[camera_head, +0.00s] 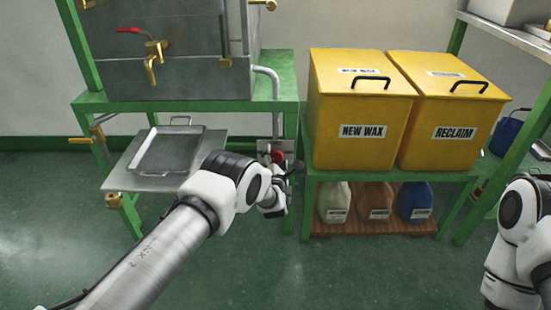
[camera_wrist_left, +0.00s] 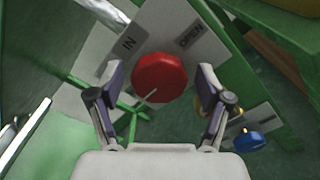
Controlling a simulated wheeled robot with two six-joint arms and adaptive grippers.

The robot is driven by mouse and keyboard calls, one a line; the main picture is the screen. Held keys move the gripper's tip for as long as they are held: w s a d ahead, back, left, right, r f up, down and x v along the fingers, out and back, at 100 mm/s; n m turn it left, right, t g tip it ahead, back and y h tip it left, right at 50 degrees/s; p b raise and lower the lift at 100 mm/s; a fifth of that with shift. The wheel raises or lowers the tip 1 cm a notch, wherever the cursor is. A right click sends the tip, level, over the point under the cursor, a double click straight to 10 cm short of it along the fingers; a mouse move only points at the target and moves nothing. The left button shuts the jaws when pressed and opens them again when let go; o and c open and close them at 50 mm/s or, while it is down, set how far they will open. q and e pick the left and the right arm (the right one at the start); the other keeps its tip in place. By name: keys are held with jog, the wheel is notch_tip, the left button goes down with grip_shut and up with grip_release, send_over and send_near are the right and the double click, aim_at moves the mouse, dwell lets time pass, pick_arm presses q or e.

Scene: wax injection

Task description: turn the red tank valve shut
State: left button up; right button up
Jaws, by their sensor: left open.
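A red round knob (camera_head: 278,156) sits on a plate on the pipe at the stand's right leg. In the left wrist view the red knob (camera_wrist_left: 160,77) is eight-sided, beside labels reading IN and OPEN. My left gripper (camera_head: 279,178) is at the knob, partly hidden by its own wrist. In the wrist view its open fingers (camera_wrist_left: 160,92) stand on either side of the knob, with gaps visible; depth is hard to judge. A red lever handle (camera_head: 128,30) is on the grey tank (camera_head: 190,75). My right arm shows at the right edge, its gripper not visible.
Yellow NEW WAX (camera_head: 340,110) and RECLAIM (camera_head: 430,125) bins stand on a green stand to the right, with several jugs below. A metal tray (camera_head: 140,160) sits on a plate under the tank. A blue valve handle (camera_wrist_left: 248,141) shows in the wrist view. Green frame posts flank the knob.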

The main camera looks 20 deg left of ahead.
pick_arm(q)
jog(key=v, duration=1.2)
